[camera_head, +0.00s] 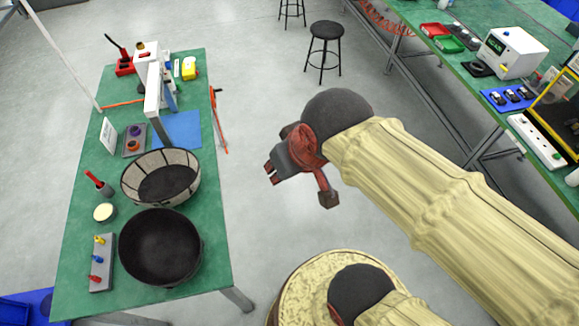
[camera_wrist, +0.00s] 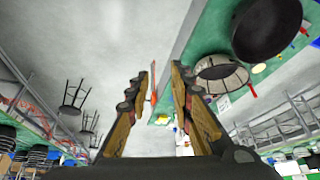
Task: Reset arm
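My gripper (camera_head: 297,180) hangs over the open floor in the head view, to the right of the left workbench (camera_head: 85,220) and apart from it. My arm reaches in from the lower right. In the wrist view, the two fingers of my gripper (camera_wrist: 162,82) stand apart with a clear gap between them. Nothing is held. Floor and part of the bench show between and beyond the fingers.
The left bench carries a black bowl (camera_head: 160,246), a panelled round basket (camera_head: 160,176), a blue mat (camera_head: 178,130) and a grey block with coloured knobs (camera_head: 101,263). Black stools (camera_head: 325,45) stand at the back. A right bench holds a white device (camera_head: 512,52). Floor between benches is clear.

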